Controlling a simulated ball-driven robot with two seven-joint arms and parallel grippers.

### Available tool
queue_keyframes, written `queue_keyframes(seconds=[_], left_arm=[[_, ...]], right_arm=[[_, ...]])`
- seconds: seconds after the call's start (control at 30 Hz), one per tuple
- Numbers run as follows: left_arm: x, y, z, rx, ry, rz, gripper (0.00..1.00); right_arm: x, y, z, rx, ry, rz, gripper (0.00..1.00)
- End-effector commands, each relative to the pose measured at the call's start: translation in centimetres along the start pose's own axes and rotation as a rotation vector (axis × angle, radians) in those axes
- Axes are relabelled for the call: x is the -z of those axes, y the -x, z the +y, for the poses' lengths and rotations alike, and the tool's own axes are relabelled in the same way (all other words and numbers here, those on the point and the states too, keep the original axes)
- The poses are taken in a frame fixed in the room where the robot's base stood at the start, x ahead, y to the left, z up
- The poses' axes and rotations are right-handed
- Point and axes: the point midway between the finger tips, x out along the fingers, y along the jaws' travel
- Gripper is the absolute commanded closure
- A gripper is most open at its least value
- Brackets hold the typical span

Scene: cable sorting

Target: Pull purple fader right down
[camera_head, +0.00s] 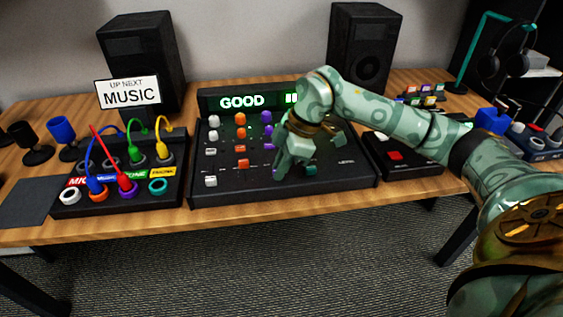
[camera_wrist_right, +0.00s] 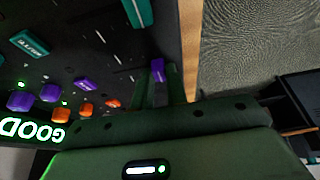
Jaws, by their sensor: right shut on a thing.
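The mixer (camera_head: 222,190) is a black panel with rows of knobs, buttons and faders in white, orange, purple and teal. The purple fader (camera_wrist_right: 157,68) shows between the fingers in the right wrist view, close to the panel's front edge. My right gripper (camera_head: 283,170) reaches down onto the mixer's purple column and is shut on the fader; it also shows in the right wrist view (camera_wrist_right: 162,88). In the head view the gripper mostly hides the fader. My left gripper is not in view.
An orange fader (camera_head: 243,164) is left of the gripper and a teal fader (camera_head: 310,170) is right of it. The mixer's screen (camera_head: 242,102) reads GOOD. A cable patch box (camera_head: 120,194) stands left, and a black box with a red button (camera_head: 394,155) stands right.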

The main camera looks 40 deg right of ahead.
Motion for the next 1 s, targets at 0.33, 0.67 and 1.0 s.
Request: queue_keyframes(seconds=[0.33, 0.67, 1.0], left_arm=[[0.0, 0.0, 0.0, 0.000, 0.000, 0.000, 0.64], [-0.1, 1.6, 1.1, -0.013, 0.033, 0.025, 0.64], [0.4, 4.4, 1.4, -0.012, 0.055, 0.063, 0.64]], right_arm=[[0.0, 0.0, 0.0, -0.001, 0.000, 0.000, 0.64], [0.2, 5.2, 0.1, -0.010, 0.002, 0.003, 0.64], [0.2, 13.8, 0.0, -0.006, 0.001, 0.002, 0.64]])
